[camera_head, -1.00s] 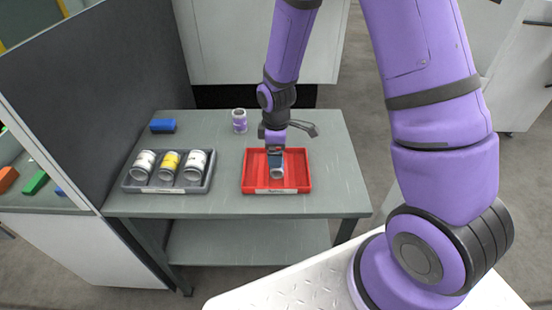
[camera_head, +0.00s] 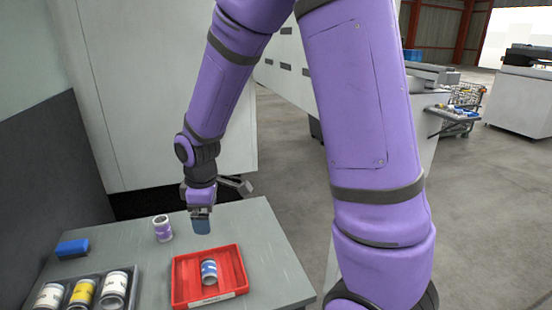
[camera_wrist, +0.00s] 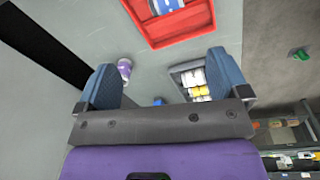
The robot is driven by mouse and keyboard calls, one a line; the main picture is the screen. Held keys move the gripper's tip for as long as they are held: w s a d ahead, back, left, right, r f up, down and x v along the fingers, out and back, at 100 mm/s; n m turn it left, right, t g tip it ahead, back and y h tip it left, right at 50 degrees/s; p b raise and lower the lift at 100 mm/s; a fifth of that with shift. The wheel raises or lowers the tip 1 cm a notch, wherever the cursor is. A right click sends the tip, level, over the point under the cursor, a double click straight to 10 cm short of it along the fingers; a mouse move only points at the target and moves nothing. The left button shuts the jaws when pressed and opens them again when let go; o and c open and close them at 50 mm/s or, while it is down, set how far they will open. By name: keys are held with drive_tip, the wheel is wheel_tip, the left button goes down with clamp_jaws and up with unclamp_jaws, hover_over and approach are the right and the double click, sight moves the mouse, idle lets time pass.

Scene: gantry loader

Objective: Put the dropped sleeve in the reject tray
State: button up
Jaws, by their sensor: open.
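A sleeve, white with a blue band (camera_head: 209,272), lies on its side inside the red reject tray (camera_head: 240,268). It also shows, cut off by the top edge, in the wrist view (camera_wrist: 165,5), with the red tray (camera_wrist: 183,33) around it. My gripper (camera_head: 202,226) is above and behind the tray, clear of the sleeve. In the wrist view my gripper (camera_wrist: 164,76) has its two blue fingers wide apart with nothing between them.
A purple-and-white sleeve (camera_head: 162,228) stands upright behind the tray. A blue block (camera_head: 72,248) lies at the left. A grey tray with white and yellow sleeves (camera_head: 133,280) is at front left. A dark panel (camera_head: 50,160) borders the left; the bench's right side (camera_head: 262,238) is clear.

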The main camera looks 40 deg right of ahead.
drive_tip(key=s+d+r+m+t, duration=0.1)
drive_tip(key=s+d+r+m, duration=0.15)
drive_tip(key=s+r, duration=0.35)
drive_tip(key=s+d+r+m+t, duration=0.1)
drive_tip(key=s+r+m, duration=0.2)
drive_tip(key=r, duration=0.6)
drive_tip(key=s+d+r+m+t, duration=0.1)
drive_tip(key=s+r+m, duration=0.4)
drive_tip(key=s, duration=0.7)
drive_tip(key=shift+s+d+r+t, duration=0.25)
drive_tip(key=shift+d+r+t, duration=0.15)
drive_tip(key=shift+r+t, duration=0.25)
